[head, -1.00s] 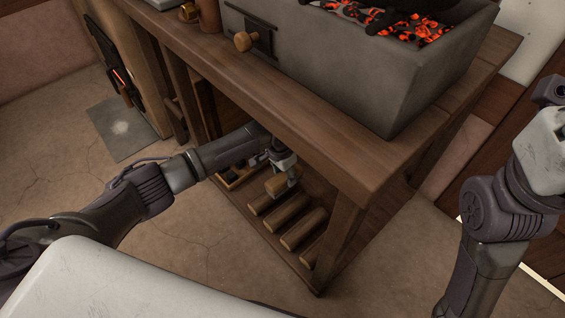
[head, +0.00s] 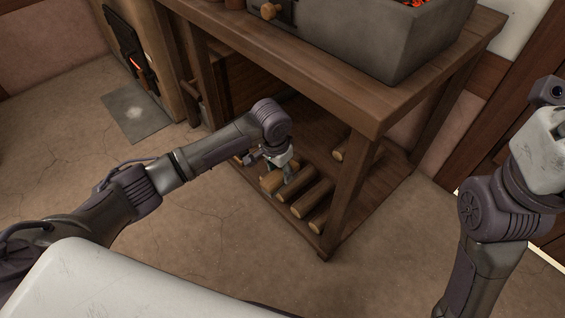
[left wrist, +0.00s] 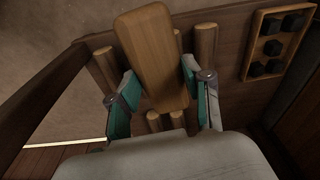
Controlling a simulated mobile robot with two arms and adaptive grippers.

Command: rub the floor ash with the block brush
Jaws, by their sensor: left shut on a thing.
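The block brush is a plain wooden block (head: 271,181) held low at the bench's bottom shelf. It fills the upper middle of the left wrist view (left wrist: 152,50). My left gripper (head: 280,176) is shut on it, with a green-lined finger on each side (left wrist: 158,72). I cannot see its bristles. The floor ash (head: 133,112) is a pale smudge on a grey slab (head: 118,102) in front of the stove at the upper left, well away from the brush.
Several logs (head: 313,197) lie on the bottom shelf (head: 378,190) close to the brush. A bench leg (head: 340,205) stands right of them. A tray of black lumps (left wrist: 247,70) sits on the shelf. Glowing coals fill a stone trough (head: 365,40) above. The floor at left is clear.

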